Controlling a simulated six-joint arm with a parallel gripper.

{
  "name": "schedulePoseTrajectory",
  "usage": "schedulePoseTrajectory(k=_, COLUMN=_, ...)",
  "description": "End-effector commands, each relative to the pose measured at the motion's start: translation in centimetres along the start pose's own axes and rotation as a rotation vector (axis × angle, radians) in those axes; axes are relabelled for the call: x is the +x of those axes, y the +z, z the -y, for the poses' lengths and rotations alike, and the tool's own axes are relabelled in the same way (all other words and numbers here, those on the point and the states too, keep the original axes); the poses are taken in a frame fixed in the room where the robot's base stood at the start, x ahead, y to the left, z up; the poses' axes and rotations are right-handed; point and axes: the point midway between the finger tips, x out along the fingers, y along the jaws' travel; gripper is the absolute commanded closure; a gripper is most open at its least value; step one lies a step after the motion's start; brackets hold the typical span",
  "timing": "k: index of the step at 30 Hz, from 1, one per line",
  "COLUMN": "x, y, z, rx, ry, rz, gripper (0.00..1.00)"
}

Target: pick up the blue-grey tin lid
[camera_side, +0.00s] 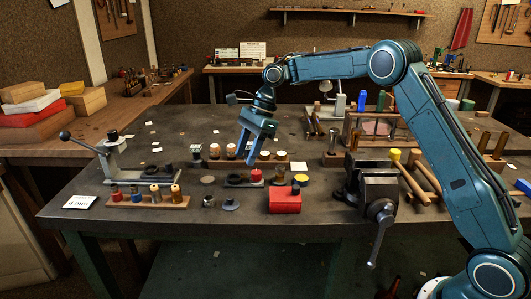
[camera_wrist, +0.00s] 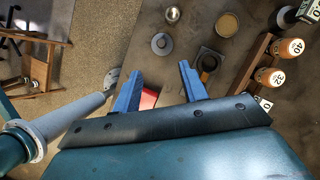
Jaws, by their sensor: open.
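The blue-grey tin lid (camera_side: 230,205) lies on the dark bench top, left of a red box. In the wrist view the lid (camera_wrist: 162,43) is a small grey disc with a darker round centre, ahead of my fingertips. My gripper (camera_side: 246,160) hangs above the bench, behind and above the lid in the side view. In the wrist view my gripper (camera_wrist: 160,73) has its two blue fingers apart with nothing between them. The lid is apart from the fingers and fully visible.
A metal cup (camera_side: 208,201) stands just left of the lid. The red box (camera_side: 285,201) is on its right. A rack of numbered bottles (camera_wrist: 262,75) and a dark square holder (camera_wrist: 211,63) lie to the right in the wrist view. A vise (camera_side: 375,190) stands farther right.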

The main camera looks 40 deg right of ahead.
Motion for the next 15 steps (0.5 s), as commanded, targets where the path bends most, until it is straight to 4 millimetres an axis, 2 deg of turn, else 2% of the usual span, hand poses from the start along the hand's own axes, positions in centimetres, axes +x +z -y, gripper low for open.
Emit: schedulePoseTrajectory(k=15, x=6.9, y=0.0, z=-0.1, rx=-0.001, ry=0.002, rz=-0.001, gripper=0.57)
